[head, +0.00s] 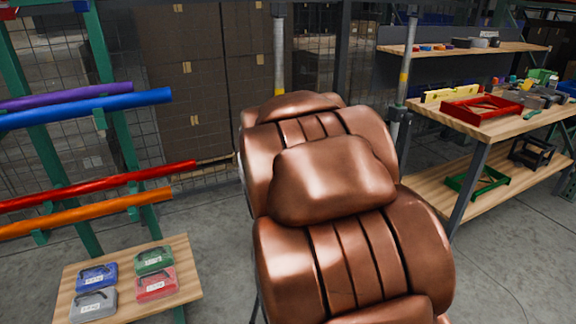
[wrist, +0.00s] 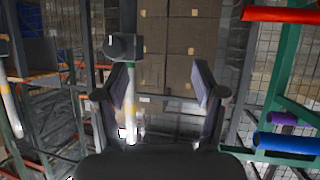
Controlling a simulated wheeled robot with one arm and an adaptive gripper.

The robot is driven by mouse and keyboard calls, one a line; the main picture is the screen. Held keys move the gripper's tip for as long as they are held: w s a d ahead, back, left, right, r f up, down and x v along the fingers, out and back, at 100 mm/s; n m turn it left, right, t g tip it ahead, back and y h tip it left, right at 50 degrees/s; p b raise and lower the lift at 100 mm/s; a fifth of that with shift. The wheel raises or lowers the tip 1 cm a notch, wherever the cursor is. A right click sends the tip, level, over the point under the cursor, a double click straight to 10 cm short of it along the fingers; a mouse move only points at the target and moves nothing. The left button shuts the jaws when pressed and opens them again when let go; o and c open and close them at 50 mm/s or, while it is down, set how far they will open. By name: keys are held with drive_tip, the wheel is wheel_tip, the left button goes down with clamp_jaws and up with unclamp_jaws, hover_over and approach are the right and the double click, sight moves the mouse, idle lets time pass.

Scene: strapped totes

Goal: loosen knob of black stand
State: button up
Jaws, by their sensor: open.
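My gripper (wrist: 162,76) is open and empty, with its two fingers spread wide in the wrist view. The second has a dark collar (head: 398,114). I cannot tell which is the black stand. My arm hides the first pole's lower part.
A wooden bench (head: 470,131) at right bears a red tray (head: 481,110) and tools; its lower shelf holds a green frame (head: 478,180). At left are a blue pipe (head: 85,110), other coloured pipes and a low board (head: 188,272) with several cases. Cartons (head: 180,60) stand behind mesh.

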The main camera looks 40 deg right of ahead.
drive_tip(key=d+f+n+t+b, duration=0.2)
drive_tip(key=d+f+t+b, duration=0.4)
drive_tip(key=d+t+b, duration=0.8)
drive_tip(key=shift+w+d+r+g+b, duration=0.1)
drive_tip(key=shift+w+r+g+b, duration=0.45)
drive_tip(key=shift+w+b, duration=0.55)
drive_tip(key=shift+w+d+r+g+b, duration=0.1)
drive_tip(key=shift+w+r+g+b, duration=0.3)
drive_tip(key=shift+w+g+b, duration=0.65)
drive_tip(key=shift+w+d+r+g+b, duration=0.15)
drive_tip(key=shift+w+r+b, duration=0.3)
drive_tip(key=shift+w+b, duration=0.7)
drive_tip(key=shift+w+p, duration=0.25)
drive_tip(key=shift+p, duration=0.1)
drive_tip(key=shift+c, duration=0.4)
drive_tip(key=c, duration=1.1)
